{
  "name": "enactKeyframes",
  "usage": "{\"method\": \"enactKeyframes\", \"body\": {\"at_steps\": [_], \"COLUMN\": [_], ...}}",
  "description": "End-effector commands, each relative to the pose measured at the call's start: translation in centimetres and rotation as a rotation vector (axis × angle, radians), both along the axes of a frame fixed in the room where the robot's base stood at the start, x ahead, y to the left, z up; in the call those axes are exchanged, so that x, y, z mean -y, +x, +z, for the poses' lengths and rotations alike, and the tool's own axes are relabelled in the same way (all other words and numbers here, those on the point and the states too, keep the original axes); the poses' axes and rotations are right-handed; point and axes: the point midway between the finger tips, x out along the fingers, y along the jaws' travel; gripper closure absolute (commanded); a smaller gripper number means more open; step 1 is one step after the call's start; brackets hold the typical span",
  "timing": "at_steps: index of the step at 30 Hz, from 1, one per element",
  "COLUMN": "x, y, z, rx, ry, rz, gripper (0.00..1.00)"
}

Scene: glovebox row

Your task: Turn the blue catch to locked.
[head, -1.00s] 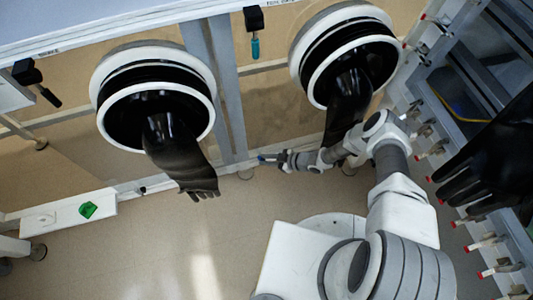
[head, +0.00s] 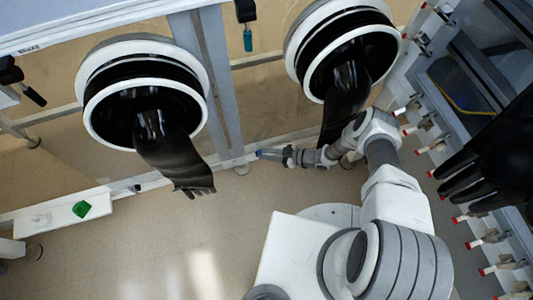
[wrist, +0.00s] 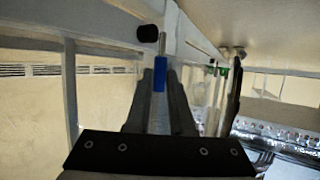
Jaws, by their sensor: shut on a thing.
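The blue catch (wrist: 160,74) shows in the wrist view as a blue grip on a thin metal stem, beside a black round knob on the pale frame. My gripper (wrist: 161,88) is shut on the blue grip, with a dark finger on either side of it. The stem points straight up the wrist picture. In the head view my gripper (head: 268,155) is low, by the foot of the grey post, with a small bit of blue at its tip. The catch's mount is too small to make out there, and I cannot tell whether it stands at locked.
Two glove ports with hanging black gloves (head: 172,150) (head: 345,95) stand above and beside my arm. A teal-handled catch (head: 248,40) hangs higher up. A row of red-tipped handles (head: 480,243) lines the right. A green piece (head: 82,209) sits on a white box at left. The floor is open.

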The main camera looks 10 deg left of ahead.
Motion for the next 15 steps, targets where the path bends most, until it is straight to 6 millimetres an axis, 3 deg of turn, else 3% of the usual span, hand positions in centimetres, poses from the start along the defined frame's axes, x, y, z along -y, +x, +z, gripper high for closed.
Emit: {"method": "enactKeyframes", "body": {"at_steps": [4, 5, 6, 15], "x": [-0.03, -0.03, -0.02, 0.26], "y": [0.23, 0.23, 0.22, 0.09], "z": [0.14, 0.14, 0.14, 0.19], "rx": [0.003, 0.003, 0.003, 0.001], "ry": [0.003, 0.003, 0.003, 0.000], "rz": [-0.003, -0.004, -0.003, -0.002], "gripper": [1.00, 0.74, 0.67, 0.67]}}
